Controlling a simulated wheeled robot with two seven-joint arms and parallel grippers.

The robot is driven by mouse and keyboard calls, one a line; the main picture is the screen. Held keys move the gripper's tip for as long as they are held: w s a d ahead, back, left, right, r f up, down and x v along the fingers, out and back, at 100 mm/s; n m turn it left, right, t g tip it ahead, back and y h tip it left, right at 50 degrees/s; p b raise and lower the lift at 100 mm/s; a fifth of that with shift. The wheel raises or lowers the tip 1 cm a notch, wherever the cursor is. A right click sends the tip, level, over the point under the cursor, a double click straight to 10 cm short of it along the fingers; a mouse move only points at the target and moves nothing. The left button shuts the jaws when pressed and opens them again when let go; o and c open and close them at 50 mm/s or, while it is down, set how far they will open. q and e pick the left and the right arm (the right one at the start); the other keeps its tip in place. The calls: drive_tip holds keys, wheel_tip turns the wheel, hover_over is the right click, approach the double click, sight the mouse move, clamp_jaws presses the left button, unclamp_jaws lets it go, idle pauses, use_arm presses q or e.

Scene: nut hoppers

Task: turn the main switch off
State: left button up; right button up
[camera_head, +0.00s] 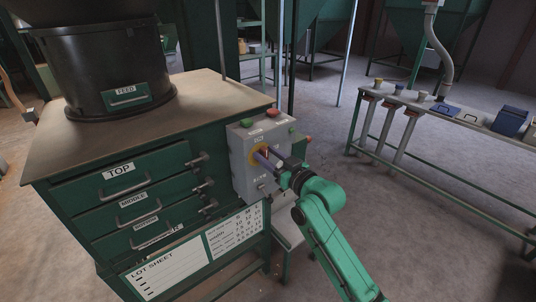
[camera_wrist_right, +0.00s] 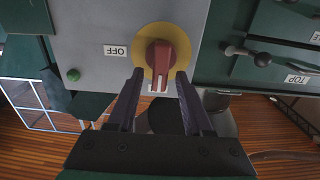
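The main switch is a red handle on a yellow round plate (camera_wrist_right: 160,34), mounted on a grey control box (camera_head: 241,157). The wrist view is upside down. In it the red handle (camera_wrist_right: 160,58) runs up and down, and the OFF label (camera_wrist_right: 116,50) is left of the plate. My right gripper (camera_wrist_right: 159,76) is open, its two dark fingers on either side of the handle's lower end; I cannot tell whether they touch it. In the head view the right gripper (camera_head: 268,159) is at the box front and partly covers the switch. My left gripper is not in view.
A green push button (camera_head: 246,122) and a red one (camera_head: 269,112) top the box. The green drawer cabinet (camera_head: 66,192) with handles and latches stands close on the left. A lot sheet board (camera_head: 166,272) is below. A bench (camera_head: 450,117) stands right, with open floor between.

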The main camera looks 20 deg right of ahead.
sight(274, 158)
clamp_jaws()
drive_tip(key=shift+d+m, duration=0.1)
drive_tip(key=shift+m, duration=0.2)
drive_tip(key=m+p, duration=0.2)
drive_tip(key=shift+w+d+r+m, duration=0.1)
drive_tip(key=shift+w+d+m, duration=0.1)
drive_tip(key=shift+m, duration=0.1)
drive_tip(key=m+p, duration=0.1)
drive_tip(key=m, duration=0.4)
drive_tip(key=d+f+m+p, duration=0.1)
drive_tip(key=m+p, duration=0.1)
drive_tip(key=m, duration=0.3)
drive_tip(key=f+m+p, duration=0.1)
drive_tip(key=m+p, duration=0.1)
drive_tip(key=m, duration=0.2)
drive_tip(key=shift+w+d+f+m, duration=0.15)
drive_tip(key=shift+w+d+m, duration=0.1)
drive_tip(key=shift+m, duration=0.15)
